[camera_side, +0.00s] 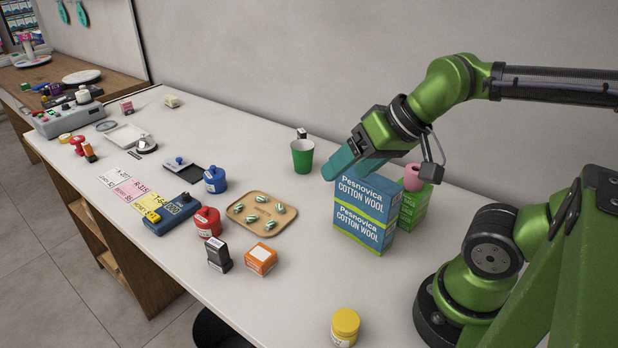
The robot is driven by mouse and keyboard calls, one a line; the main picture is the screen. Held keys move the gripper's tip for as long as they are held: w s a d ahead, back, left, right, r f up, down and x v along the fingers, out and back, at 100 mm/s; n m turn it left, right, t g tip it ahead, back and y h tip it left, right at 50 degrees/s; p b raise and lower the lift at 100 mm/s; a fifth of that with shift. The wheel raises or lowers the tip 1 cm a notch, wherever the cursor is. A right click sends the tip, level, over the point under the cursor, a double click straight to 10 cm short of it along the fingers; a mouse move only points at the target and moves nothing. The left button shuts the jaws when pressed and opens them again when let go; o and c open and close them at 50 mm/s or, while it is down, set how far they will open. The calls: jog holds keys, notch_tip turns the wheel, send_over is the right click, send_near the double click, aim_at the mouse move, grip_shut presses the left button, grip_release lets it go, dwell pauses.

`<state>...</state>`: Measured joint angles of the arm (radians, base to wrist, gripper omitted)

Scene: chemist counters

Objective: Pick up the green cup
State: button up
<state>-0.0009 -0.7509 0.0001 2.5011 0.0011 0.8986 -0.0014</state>
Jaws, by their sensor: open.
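The green cup (302,157) stands upright on the white counter, near the wall and left of my gripper. My gripper (328,172) has teal fingers and points left and down toward the cup, with its tips close to the cup's right side. The gripper is open and holds nothing. The fingers overlap in this view, so the gap between them is hard to see. I cannot tell whether a fingertip touches the cup.
Cotton wool boxes (367,213) stand just below my gripper. A tan tray (262,214) with several striped pieces lies in front of the cup. A blue jar (215,180) and a red jar (207,222) are to the left. A small dark-and-white item (301,133) sits behind the cup.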

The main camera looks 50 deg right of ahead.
dwell(0.4)
jog(key=o, duration=0.5)
jog(key=n+g+h, duration=0.2)
jog(key=n+g, duration=0.1)
jog(key=n, duration=0.1)
send_over(301, 149)
jog(key=s+a, duration=0.2)
jog(key=s, duration=0.6)
notch_tip(301, 149, down, 6)
jog(key=x, duration=1)
jog(key=w+x, duration=0.1)
jog(key=x, duration=0.5)
jog(key=shift+r, duration=0.15)
